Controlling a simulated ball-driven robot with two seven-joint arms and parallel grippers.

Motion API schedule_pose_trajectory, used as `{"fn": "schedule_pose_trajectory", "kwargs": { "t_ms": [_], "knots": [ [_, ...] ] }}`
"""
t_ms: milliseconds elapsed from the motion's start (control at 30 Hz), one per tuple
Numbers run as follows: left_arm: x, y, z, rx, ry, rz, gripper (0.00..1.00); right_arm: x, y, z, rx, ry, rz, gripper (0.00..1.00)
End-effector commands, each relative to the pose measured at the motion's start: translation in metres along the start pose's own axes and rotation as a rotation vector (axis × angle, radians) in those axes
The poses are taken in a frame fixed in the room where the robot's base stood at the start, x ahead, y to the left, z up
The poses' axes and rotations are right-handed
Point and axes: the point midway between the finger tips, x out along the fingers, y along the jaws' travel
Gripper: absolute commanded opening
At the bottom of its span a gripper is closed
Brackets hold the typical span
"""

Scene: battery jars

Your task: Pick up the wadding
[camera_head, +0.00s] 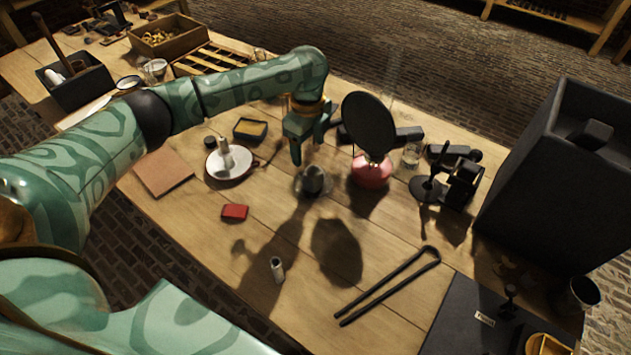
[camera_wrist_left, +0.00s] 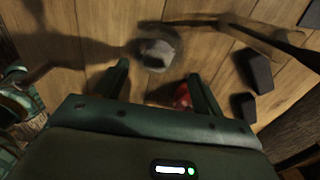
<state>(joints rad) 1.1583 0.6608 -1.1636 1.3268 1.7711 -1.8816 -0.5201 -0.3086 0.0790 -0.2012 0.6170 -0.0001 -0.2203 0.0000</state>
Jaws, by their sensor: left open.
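A small dark grey lump (camera_head: 313,180), which looks like the wadding, sits on a small clear or metal dish (camera_head: 301,190) in the middle of the table. In the left wrist view the grey lump (camera_wrist_left: 157,52) lies just beyond the fingertips, roughly centred between them. My left gripper (camera_head: 309,150) is above and slightly behind it in the head view, pointing down. In the left wrist view the gripper (camera_wrist_left: 159,72) has its fingers apart with nothing between them. My right gripper is not in view.
A white plate (camera_head: 229,165) with a pale cylinder is at left. Long black tongs (camera_head: 390,285) lie in front. A tall dark box (camera_head: 550,190) stands at right.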

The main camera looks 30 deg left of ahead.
Motion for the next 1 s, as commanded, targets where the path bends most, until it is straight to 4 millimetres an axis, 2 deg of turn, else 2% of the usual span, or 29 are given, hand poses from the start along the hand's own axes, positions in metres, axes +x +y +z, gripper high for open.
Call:
{"fn": "schedule_pose_trajectory", "kwargs": {
  "t_ms": [33, 100, 367, 600, 700, 867, 933, 1000],
  "knots": [
    [0.017, 0.000, 0.000, -0.001, 0.001, 0.004, 0.69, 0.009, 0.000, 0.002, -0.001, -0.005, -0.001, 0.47],
    [0.026, 0.000, -0.001, 0.000, 0.001, 0.003, 0.69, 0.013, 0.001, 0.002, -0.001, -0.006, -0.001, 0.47],
    [0.042, 0.000, -0.004, 0.001, 0.001, -0.001, 0.69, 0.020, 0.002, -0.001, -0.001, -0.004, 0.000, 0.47],
    [0.083, 0.002, -0.013, 0.000, 0.001, 0.003, 0.69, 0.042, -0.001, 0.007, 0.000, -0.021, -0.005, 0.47],
    [0.088, 0.001, -0.013, 0.000, 0.000, -0.001, 0.69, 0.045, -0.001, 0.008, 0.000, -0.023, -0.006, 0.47],
    [0.085, 0.001, -0.013, 0.000, -0.001, -0.004, 0.69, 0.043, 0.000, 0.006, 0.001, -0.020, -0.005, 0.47],
    [0.085, 0.001, -0.013, 0.000, -0.001, -0.004, 0.55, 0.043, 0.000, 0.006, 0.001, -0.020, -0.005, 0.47],
    [0.085, 0.001, -0.013, 0.000, -0.001, -0.004, 0.36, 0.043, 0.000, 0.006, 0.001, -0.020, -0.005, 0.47]
  ]
}}
